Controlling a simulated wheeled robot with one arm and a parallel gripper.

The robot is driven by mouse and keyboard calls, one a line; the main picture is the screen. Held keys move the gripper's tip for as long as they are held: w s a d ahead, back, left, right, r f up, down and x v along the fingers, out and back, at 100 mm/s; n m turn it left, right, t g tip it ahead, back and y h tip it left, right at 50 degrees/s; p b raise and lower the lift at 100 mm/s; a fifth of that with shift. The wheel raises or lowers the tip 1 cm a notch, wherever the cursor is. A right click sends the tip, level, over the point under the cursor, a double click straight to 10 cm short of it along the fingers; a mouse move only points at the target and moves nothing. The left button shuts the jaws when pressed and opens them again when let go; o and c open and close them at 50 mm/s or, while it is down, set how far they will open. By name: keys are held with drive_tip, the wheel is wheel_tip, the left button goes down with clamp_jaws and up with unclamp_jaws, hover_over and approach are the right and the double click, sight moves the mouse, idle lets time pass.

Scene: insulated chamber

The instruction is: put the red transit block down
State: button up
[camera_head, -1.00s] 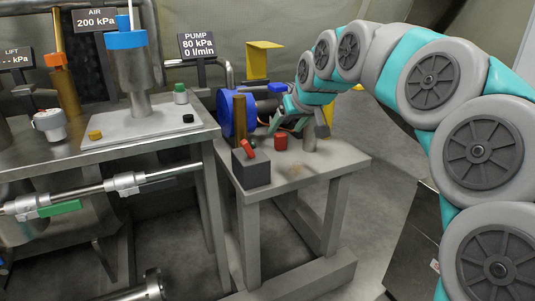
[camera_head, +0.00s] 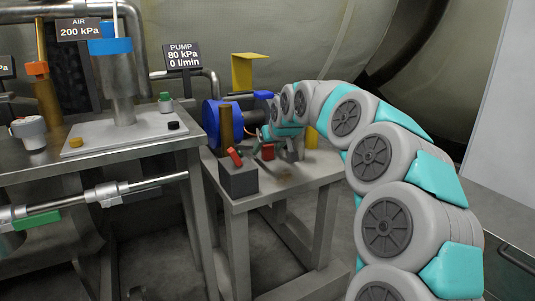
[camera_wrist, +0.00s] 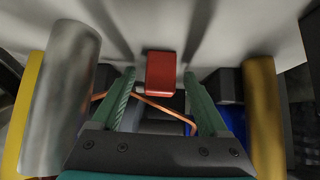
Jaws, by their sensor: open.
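The red transit block (camera_head: 268,151) stands on the grey bench top (camera_head: 290,182), behind and right of a dark box. In the wrist view the red block (camera_wrist: 160,72) lies between and slightly beyond my fingertips, with a visible gap on each side. My gripper (camera_wrist: 159,82) is open, its two green fingers spread. In the head view my gripper (camera_head: 270,138) is small and partly hidden by the pump parts and my own arm, close to the block.
A dark box (camera_head: 238,181) with a red lever (camera_head: 235,157) stands at the bench's front left. A brass post (camera_head: 226,127) and the blue pump (camera_head: 211,124) are close behind. A grey post (camera_wrist: 66,90) and a yellow post (camera_wrist: 264,110) flank my gripper. The bench's front right is clear.

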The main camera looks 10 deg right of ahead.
drive_tip(key=shift+w+f, duration=0.1)
drive_tip(key=shift+w, duration=0.05)
drive_tip(key=shift+c, duration=0.2)
clamp_jaws()
idle(0.3)
